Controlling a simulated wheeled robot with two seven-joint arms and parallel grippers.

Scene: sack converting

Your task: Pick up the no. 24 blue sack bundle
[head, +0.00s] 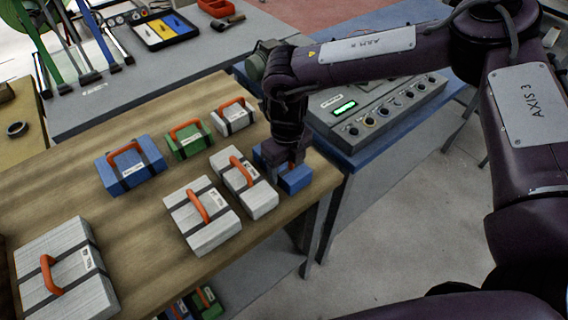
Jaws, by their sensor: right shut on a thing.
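My right gripper (284,162) reaches down from above at the right end of the wooden table. It is shut on a small blue sack bundle (295,180), which is partly hidden behind the fingers. The bundle appears to be at table level; I cannot tell whether it touches the top. Its number cannot be read. A larger blue sack bundle (116,183) with a dark strap, white label and orange handle stands further left on the table. My left gripper is not in view.
White bundles (262,200), (215,236) stand close left of the gripped one. A green bundle (192,148), a small white one (238,125) and a large white one (70,290) share the wooden table (150,225). A grey control box (385,105) stands behind right.

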